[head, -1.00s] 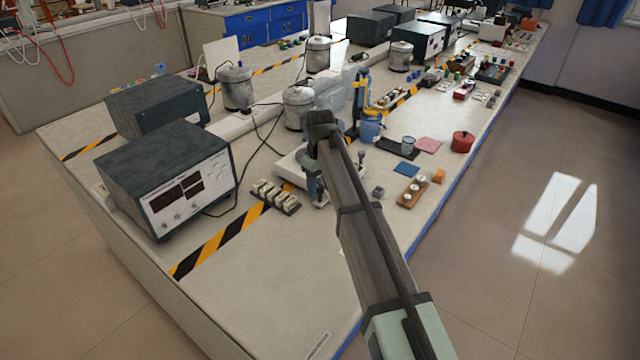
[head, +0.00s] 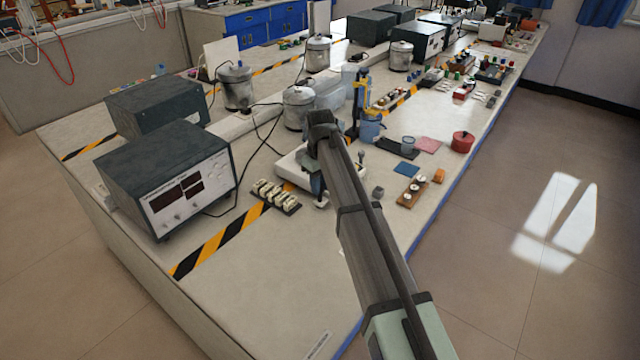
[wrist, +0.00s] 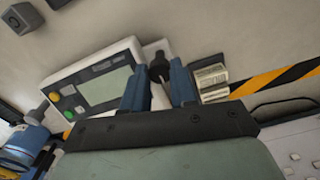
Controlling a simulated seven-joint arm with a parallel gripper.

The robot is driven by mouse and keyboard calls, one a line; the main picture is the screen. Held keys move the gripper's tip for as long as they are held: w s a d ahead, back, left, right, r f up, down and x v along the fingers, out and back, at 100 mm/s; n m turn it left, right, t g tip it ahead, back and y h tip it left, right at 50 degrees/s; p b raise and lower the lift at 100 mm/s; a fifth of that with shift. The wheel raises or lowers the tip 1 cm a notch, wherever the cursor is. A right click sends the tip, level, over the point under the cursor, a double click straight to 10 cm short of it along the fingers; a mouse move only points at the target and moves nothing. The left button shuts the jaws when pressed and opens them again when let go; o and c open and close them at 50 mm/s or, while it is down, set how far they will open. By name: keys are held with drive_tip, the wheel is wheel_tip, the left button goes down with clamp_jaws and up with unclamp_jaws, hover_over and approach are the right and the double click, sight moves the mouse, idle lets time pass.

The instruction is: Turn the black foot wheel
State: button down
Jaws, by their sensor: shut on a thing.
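The black foot wheel (wrist: 159,62) is a small dark knob between my gripper's two blue fingers in the wrist view. It sits at the edge of a white instrument (wrist: 70,82) with a pale screen and yellow, green and red buttons. My gripper (wrist: 158,76) is shut on the wheel. In the head view my gripper (head: 318,186) is low at the front of the white instrument (head: 291,167), and my arm covers part of it. The wheel cannot be made out there.
A row of pale blocks (head: 276,195) lies just left of my gripper. A blue-and-yellow stand (head: 362,105) is behind it. A wooden board with white knobs (head: 413,192) and a grey cube (head: 378,191) lie to the right.

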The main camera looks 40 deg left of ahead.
drive_tip(key=shift+m, duration=0.4)
drive_tip(key=m, duration=0.3)
drive_tip(key=shift+m, duration=1.9)
drive_tip(key=c, duration=0.9)
unclamp_jaws()
wheel_tip(320, 180, up, 14)
drive_tip(key=shift+f, duration=0.1)
